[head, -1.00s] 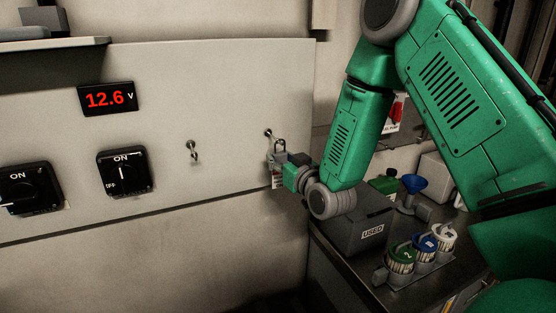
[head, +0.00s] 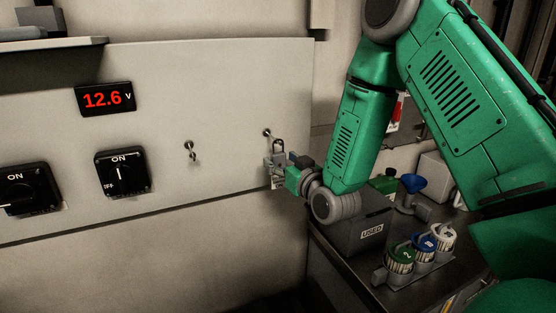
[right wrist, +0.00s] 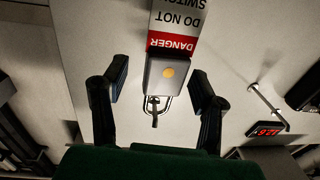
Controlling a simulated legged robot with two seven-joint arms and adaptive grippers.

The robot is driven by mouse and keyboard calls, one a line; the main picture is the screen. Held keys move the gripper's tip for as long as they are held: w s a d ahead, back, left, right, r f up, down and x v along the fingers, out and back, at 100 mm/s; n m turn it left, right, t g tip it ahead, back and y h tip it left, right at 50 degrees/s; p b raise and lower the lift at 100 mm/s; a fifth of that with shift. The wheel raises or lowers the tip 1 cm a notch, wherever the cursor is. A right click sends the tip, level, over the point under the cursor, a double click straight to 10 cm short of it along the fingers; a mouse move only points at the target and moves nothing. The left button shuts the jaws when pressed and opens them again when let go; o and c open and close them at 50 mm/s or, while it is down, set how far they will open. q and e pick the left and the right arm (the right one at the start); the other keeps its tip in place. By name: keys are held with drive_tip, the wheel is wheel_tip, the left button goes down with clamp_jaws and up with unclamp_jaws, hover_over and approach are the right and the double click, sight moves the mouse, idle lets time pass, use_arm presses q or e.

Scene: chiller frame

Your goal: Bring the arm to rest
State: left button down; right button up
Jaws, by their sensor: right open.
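A grey padlock (right wrist: 168,76) with a red and white danger tag (right wrist: 173,42) hangs at the right peg (head: 267,133) on the pale wall panel. Its shackle (head: 279,145) shows above my right gripper (head: 277,164) in the head view. In the right wrist view the open fingers of my right gripper (right wrist: 158,82) stand on either side of the padlock, with gaps between them and it. In the head view the gripper covers most of the padlock body. My left gripper is not in view.
The left peg (head: 190,150) is bare. Two black rotary switches (head: 121,173) and a red display (head: 105,98) are on the panel. Right of it, below my arm, a bench holds a grey USED box (head: 350,237), a blue funnel (head: 412,186) and several lidded containers (head: 424,246).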

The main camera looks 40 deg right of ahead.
drive_tip(key=v, duration=0.6)
drive_tip(key=shift+a, duration=0.15)
drive_tip(key=s+a+f+n+g+y+b, duration=0.1)
drive_tip(key=s+a+f+g+b, duration=0.15)
drive_tip(key=f, duration=0.65)
drive_tip(key=s+a+f+g+y+b, duration=0.1)
drive_tip(key=s+a+f+g+b, duration=0.2)
drive_tip(key=f, duration=0.6)
drive_tip(key=s+a+f+n+g+y+b, duration=0.1)
drive_tip(key=s+a+f+g, duration=0.2)
drive_tip(key=f, duration=0.6)
drive_tip(key=s+a+f+g+b, duration=0.2)
drive_tip(key=s+a+f+g, duration=0.2)
drive_tip(key=s+f, duration=0.4)
drive_tip(key=s+a+f+n+g+y+b, duration=0.1)
drive_tip(key=s+a+f+g, duration=0.3)
drive_tip(key=s+f, duration=0.5)
drive_tip(key=shift+s+a+b, duration=0.3)
drive_tip(key=shift+s+b, duration=0.45)
drive_tip(key=shift+s, duration=0.4)
drive_tip(key=shift+w+f+g, duration=0.15)
drive_tip(key=shift+f+g, duration=0.05)
drive_tip(key=shift+g, duration=0.05)
